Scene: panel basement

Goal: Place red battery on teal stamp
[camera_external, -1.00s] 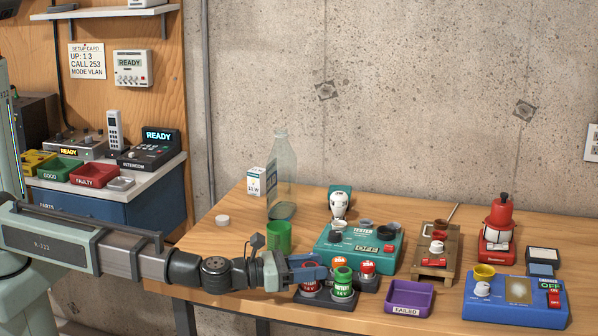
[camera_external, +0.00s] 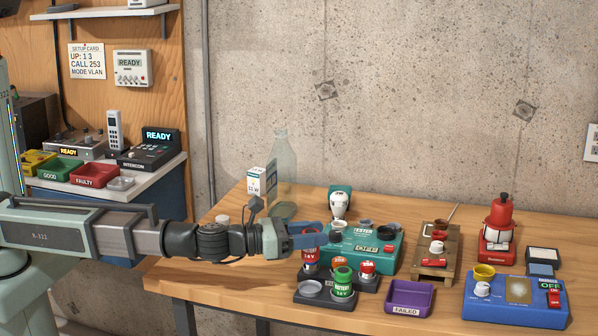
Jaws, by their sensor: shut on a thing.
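My gripper (camera_external: 312,237) is shut on a red battery (camera_external: 310,254) with a white label, held upright above the dark battery tray. The tray's front left slot (camera_external: 311,288) is empty. A green battery (camera_external: 343,283) stands in the front right slot. Red-topped cells (camera_external: 367,268) stand in the back row, one partly hidden below the held battery. A small teal item with a white body (camera_external: 340,204) stands behind the teal tester and looks like the teal stamp; I cannot tell for sure. My gripper is apart from it, to its front left.
The teal tester box (camera_external: 388,262) stands just right of my gripper. A clear bottle (camera_external: 283,165) and a white carton (camera_external: 256,182) stand behind. A purple tray (camera_external: 410,297), wooden stand (camera_external: 435,265), red device (camera_external: 497,245) and blue box (camera_external: 517,312) fill the right side.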

